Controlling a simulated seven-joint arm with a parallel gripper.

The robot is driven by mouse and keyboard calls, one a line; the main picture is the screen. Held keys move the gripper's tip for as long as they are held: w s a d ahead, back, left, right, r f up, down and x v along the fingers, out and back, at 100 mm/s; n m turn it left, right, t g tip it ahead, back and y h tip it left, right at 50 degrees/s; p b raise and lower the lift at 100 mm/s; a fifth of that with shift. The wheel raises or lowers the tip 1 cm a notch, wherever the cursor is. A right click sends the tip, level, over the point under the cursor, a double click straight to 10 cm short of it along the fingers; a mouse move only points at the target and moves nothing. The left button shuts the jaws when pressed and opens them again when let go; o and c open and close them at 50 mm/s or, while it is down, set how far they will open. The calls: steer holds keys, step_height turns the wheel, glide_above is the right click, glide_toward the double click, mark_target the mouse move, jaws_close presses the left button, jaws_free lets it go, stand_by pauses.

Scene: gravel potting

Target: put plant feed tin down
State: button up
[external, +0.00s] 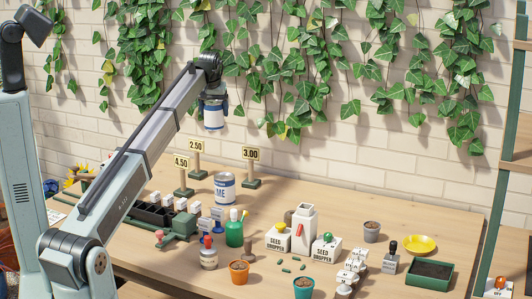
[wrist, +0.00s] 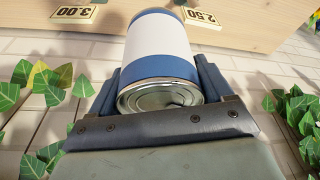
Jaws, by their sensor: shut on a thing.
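The plant feed tin (external: 214,118) is a white tin with blue bands, held high above the back of the table in the external view. Its lettering is not visible. My gripper (external: 213,100) is shut on it. In the wrist view the tin (wrist: 160,48) sits between the two fingers of my gripper (wrist: 158,80), with its bare metal end facing the camera. The tin is clear of the table.
Price signs 2.50 (external: 196,146), 4.50 (external: 181,163) and 3.00 (external: 251,154) stand at the back. Seed dropper boxes (external: 323,253), pots and bottles crowd the front. Bare table (external: 330,205) lies right of the 3.00 sign.

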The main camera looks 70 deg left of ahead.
steer(key=w+d+m+t, duration=0.1)
steer(key=w+d+m, duration=0.1)
steer(key=w+d, duration=0.85)
steer(key=w+d+m, duration=0.2)
steer(key=w+d, duration=0.5)
steer(key=d, duration=0.6)
steer(key=w+d+m+h, duration=0.15)
steer(key=w+d, duration=0.25)
steer(key=d, duration=0.9)
steer(key=w+d+m, duration=0.3)
steer(key=w+d, duration=0.1)
steer(key=d, duration=0.9)
steer(key=shift+t, duration=0.4)
steer(key=shift+s+d+f, duration=0.1)
steer(key=shift+d+f, duration=0.05)
steer(key=shift+f, duration=10.4)
steer(key=shift+f, duration=0.15)
steer(key=o, duration=1.4)
steer(key=shift+c, duration=0.2)
